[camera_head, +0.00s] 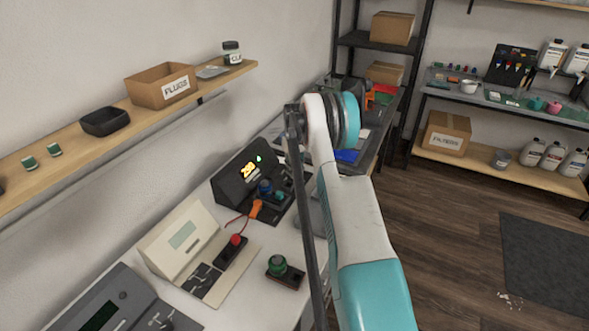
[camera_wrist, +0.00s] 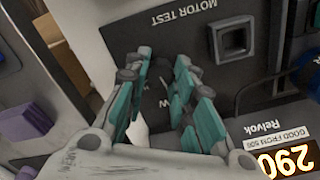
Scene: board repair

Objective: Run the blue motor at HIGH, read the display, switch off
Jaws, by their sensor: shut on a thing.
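The dark motor tester (camera_head: 232,188) stands on the white bench, with lit yellow digits (camera_head: 247,170) on its face and a small green light beside them. In the wrist view its panel (camera_wrist: 185,45) reads MOTOR TEST upside down. The lit display (camera_wrist: 285,162) there appears to read 290. My gripper (camera_wrist: 160,78) is at this panel, its teal fingers shut around a dark switch knob, mostly hidden between them. The blue motor (camera_head: 265,187) sits at the tester; a blue part (camera_wrist: 307,65) shows at the wrist view's right edge.
An orange-handled thing (camera_head: 256,208) with a red wire lies close by. A cream meter (camera_head: 180,237), a red-topped part (camera_head: 235,240) and a green-topped part (camera_head: 277,265) stand nearer on the bench. A wall shelf (camera_head: 80,135) runs above.

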